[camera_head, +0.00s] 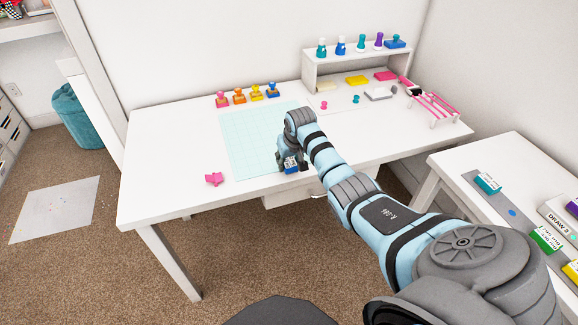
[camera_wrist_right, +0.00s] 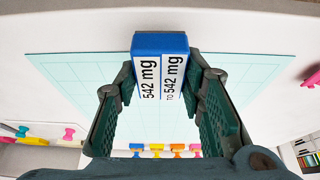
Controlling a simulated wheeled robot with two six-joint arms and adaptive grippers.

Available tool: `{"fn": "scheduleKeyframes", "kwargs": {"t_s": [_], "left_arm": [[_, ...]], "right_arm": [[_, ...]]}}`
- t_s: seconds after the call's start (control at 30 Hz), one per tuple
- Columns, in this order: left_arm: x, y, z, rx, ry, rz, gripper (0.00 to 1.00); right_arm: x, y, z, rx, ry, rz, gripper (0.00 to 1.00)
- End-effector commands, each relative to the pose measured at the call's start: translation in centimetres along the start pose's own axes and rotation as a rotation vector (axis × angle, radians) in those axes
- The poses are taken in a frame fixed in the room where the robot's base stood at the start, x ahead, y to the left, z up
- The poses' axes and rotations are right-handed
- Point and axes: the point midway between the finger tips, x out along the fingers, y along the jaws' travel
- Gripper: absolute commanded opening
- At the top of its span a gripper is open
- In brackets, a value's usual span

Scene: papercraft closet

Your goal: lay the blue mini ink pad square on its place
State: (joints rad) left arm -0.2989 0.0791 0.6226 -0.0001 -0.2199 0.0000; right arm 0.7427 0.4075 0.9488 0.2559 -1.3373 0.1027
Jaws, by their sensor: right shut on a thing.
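The blue mini ink pad (camera_head: 291,169) is a small blue block with a white label. My right gripper (camera_head: 290,160) is shut on it over the front edge of the pale teal grid mat (camera_head: 240,145). In the right wrist view the ink pad (camera_wrist_right: 160,43) sits between the two fingertips of the gripper (camera_wrist_right: 162,85), its printed label facing the camera. I cannot tell whether it touches the mat. A small blue dot (camera_head: 512,212) lies on the grey strip (camera_head: 490,203) of the right-hand table. My left gripper is not in view.
Several stamps (camera_head: 239,96) line the mat's back edge. A white shelf (camera_head: 345,70) with bottles stands at the back right. A pink piece (camera_head: 214,179) lies left of the mat. A teal ink pad (camera_head: 488,183) and a green one (camera_head: 546,239) are on the right-hand table.

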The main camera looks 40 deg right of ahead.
Motion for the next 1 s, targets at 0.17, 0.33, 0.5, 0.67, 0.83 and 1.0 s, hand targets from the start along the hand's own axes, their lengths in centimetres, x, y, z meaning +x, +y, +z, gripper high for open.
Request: {"fn": "scheduleKeyframes", "kwargs": {"t_s": [0.17, 0.33, 0.5, 0.67, 0.83, 1.0], "left_arm": [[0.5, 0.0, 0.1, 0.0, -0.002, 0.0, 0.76], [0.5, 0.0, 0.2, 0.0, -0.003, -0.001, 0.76], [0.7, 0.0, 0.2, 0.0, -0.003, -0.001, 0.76], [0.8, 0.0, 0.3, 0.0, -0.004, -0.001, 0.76], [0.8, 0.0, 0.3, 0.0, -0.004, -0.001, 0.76], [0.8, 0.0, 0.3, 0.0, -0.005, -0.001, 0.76]], "right_arm": [[1.2, 0.0, 0.5, -0.001, 0.001, 0.0, 0.08], [1.2, 0.0, 0.5, -0.001, 0.001, -0.001, 0.08], [1.7, -0.1, 0.7, -0.001, 0.0, -0.001, 0.08], [2.0, -0.1, 0.8, -0.002, 0.001, -0.001, 0.39], [2.0, -0.1, 0.8, -0.001, 0.0, -0.001, 0.56], [2.0, -0.1, 0.8, -0.001, 0.0, -0.001, 0.56]]}}
